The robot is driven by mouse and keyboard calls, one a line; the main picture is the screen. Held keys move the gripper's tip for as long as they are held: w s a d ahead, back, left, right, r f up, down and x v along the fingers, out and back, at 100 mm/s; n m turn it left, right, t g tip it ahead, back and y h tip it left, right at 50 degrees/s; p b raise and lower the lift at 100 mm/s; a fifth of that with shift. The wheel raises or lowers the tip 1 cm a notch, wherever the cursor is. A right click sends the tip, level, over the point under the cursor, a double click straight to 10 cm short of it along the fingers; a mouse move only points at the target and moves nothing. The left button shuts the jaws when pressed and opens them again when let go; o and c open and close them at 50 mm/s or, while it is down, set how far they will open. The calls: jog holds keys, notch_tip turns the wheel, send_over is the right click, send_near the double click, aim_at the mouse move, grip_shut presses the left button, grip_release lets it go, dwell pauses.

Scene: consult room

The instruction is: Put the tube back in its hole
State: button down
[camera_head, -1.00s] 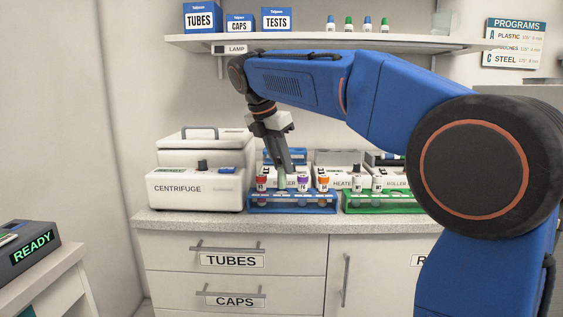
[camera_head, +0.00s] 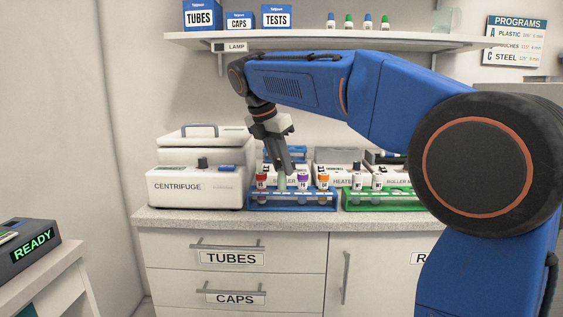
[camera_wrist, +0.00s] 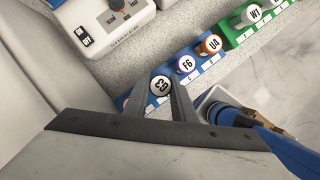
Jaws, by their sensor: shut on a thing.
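My gripper (camera_head: 284,168) points down over the blue rack (camera_head: 292,208) on the counter. It is shut on a pale green tube (camera_head: 282,183), whose round white top with dark marking (camera_wrist: 160,85) shows between the fingers in the wrist view. The tube looks close to upright and is in line with the rack's row, between the red-capped tube (camera_head: 262,180) and the purple-capped tube (camera_head: 303,181). Its lower end is hidden by the rack and fingers, so I cannot tell how deep it sits. An orange-capped tube (camera_head: 323,180) stands at the rack's right end.
A centrifuge (camera_head: 198,185) stands left of the rack. A green rack (camera_head: 383,200) with white-capped tubes stands to the right. More machines, including a heater (camera_head: 340,172), are close behind. A shelf (camera_head: 340,42) hangs above my arm. The counter's front strip is clear.

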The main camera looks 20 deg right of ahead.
aim_at(281, 190)
jog(key=shift+f, duration=0.6)
jog(key=shift+f, duration=0.35)
jog(key=shift+f, duration=0.35)
jog(key=shift+f, duration=0.55)
jog(key=c, duration=1.4)
grip_release()
jog(key=shift+r, duration=0.1)
